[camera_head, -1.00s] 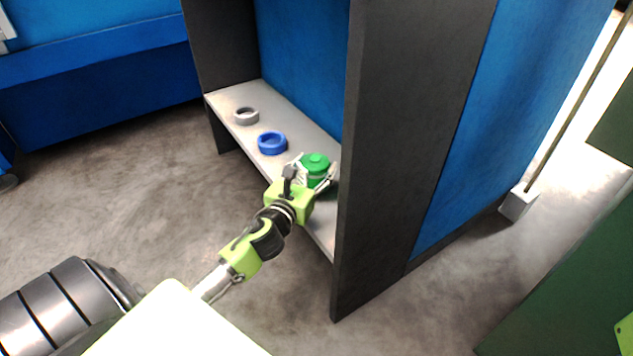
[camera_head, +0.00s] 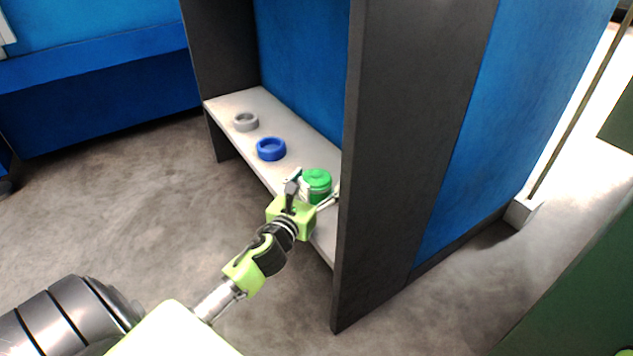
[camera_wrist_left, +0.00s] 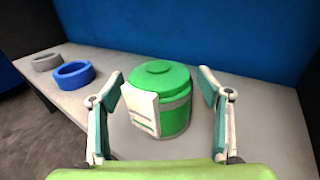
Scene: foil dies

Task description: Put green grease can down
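The green grease can (camera_head: 317,183), with a lid and a pale label, stands upright on the light grey shelf (camera_head: 323,238), close to the dark side panel. In the left wrist view the can (camera_wrist_left: 174,105) is in the middle, between the fingers. My left gripper (camera_head: 315,190) is open around it; in the wrist view the left gripper (camera_wrist_left: 160,112) shows small gaps between its pads and the can's sides. The can's lower front is partly hidden by the gripper in the head view. My right gripper is not in view.
A blue ring (camera_head: 271,149) and a grey ring (camera_head: 246,122) lie on the shelf to the left of the can. The dark side panel (camera_head: 395,170) rises close to the right of the gripper. A blue back wall (camera_head: 300,70) stands behind the shelf.

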